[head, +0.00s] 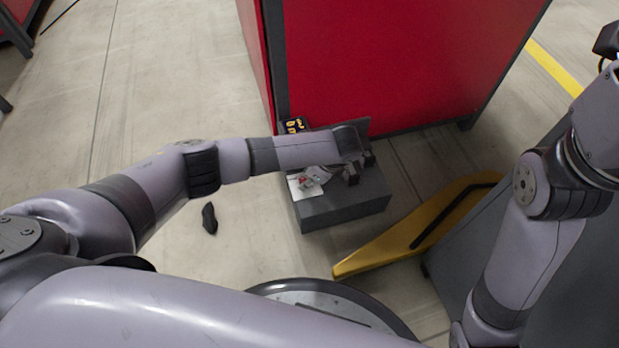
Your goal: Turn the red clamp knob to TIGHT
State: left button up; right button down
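A small red part (306,181), which looks like the red clamp knob, sits on a light plate on top of a low dark grey box (345,208). It is small and partly covered by grey metal parts, so its setting and any TIGHT mark cannot be read. My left gripper (361,169) is over the box, to the right of the red part and apart from it. Its two dark fingertips stand apart with nothing visible between them.
A large red cabinet (385,65) stands behind the box. A black panel with yellow marks (294,126) is at its lower left corner. A yellow beam (410,232) lies right of the box. A small dark object (209,218) lies on the open floor at left.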

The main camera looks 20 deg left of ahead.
pick_arm(q)
jog(key=shift+c, duration=0.3)
grip_shut()
